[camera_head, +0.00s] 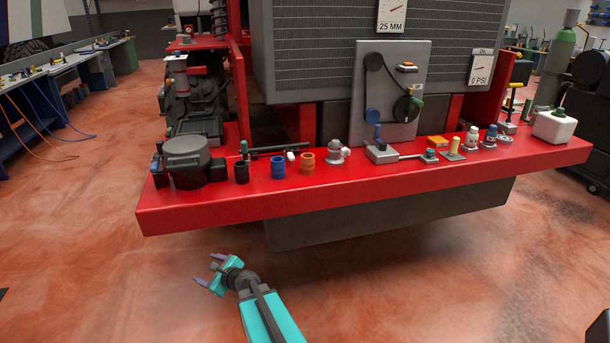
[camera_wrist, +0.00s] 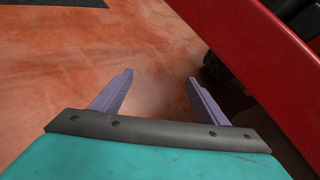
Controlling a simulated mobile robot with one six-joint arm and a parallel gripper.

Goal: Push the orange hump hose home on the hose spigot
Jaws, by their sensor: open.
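The orange hump hose (camera_head: 308,163) stands upright on the red bumper shelf (camera_head: 360,188), to the right of a similar blue hose (camera_head: 278,167). A grey fitting with a pale side piece (camera_head: 335,152) stands just to the right of the orange hose. It may be the hose spigot, but I cannot tell for sure. The orange hose is apart from it. My gripper (camera_head: 207,269) is open and empty, in front of and below the shelf, over the floor to the left. In the wrist view my gripper (camera_wrist: 160,78) shows only floor between its fingers.
The shelf's red edge crosses the right of the wrist view (camera_wrist: 262,55). A black cylinder (camera_head: 242,173) and a dark round housing (camera_head: 186,160) stand at the shelf's left. An upright grey panel (camera_head: 393,115) with pulleys stands behind. Floor in front is clear.

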